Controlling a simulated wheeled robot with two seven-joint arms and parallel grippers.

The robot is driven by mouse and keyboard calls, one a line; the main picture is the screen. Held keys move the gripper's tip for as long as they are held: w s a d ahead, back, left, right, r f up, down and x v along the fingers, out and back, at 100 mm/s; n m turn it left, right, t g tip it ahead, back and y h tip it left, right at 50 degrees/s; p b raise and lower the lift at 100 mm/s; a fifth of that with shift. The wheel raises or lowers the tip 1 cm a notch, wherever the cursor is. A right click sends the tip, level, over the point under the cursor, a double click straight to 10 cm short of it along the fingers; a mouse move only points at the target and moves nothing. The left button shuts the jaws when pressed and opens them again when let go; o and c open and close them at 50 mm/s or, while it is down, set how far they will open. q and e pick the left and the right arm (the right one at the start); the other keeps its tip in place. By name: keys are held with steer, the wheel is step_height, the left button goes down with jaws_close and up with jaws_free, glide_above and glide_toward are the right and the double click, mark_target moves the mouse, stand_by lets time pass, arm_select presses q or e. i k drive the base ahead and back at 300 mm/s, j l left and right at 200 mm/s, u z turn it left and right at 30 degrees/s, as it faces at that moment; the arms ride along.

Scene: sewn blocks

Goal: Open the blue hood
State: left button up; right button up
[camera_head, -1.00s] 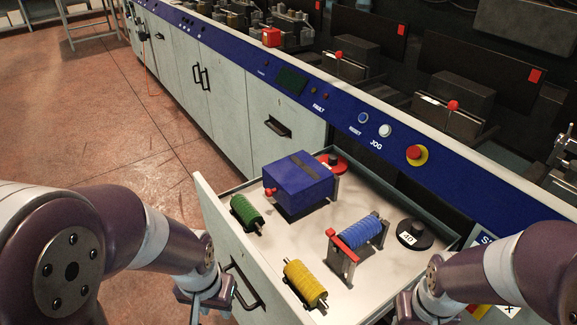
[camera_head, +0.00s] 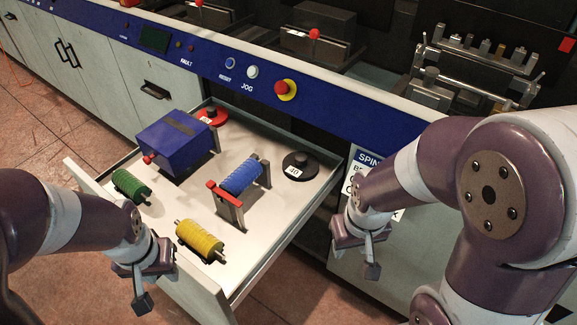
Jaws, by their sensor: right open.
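The blue hood (camera_head: 172,148) is a closed box-shaped cover with a dark strip on top, at the back left of the open drawer (camera_head: 278,213). A red knob (camera_head: 150,158) sticks out of its front left side. What is under the hood is hidden. My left gripper (camera_head: 141,287) points down outside the drawer front, nearer the camera than the hood and apart from it. Its finger gap is not clear. My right gripper (camera_head: 362,252) is open and empty, right of the drawer and away from the hood.
The drawer also holds a green roller (camera_head: 131,186), a yellow roller (camera_head: 200,240), a blue roller (camera_head: 241,176) on a stand with a red bar (camera_head: 225,193), a black disc (camera_head: 300,166) and a red disc (camera_head: 212,116). The blue control panel (camera_head: 320,105) overhangs behind.

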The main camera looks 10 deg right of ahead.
mark_target(175, 142)
steer(key=i+j+z, duration=0.1)
steer(key=j+z, duration=0.4)
steer(key=j, duration=0.8)
steer(key=k+j+z, duration=0.1)
steer(key=j+z, duration=0.35)
steer(key=j, duration=0.85)
steer(key=i+j+z, duration=0.15)
steer(key=j, duration=0.2)
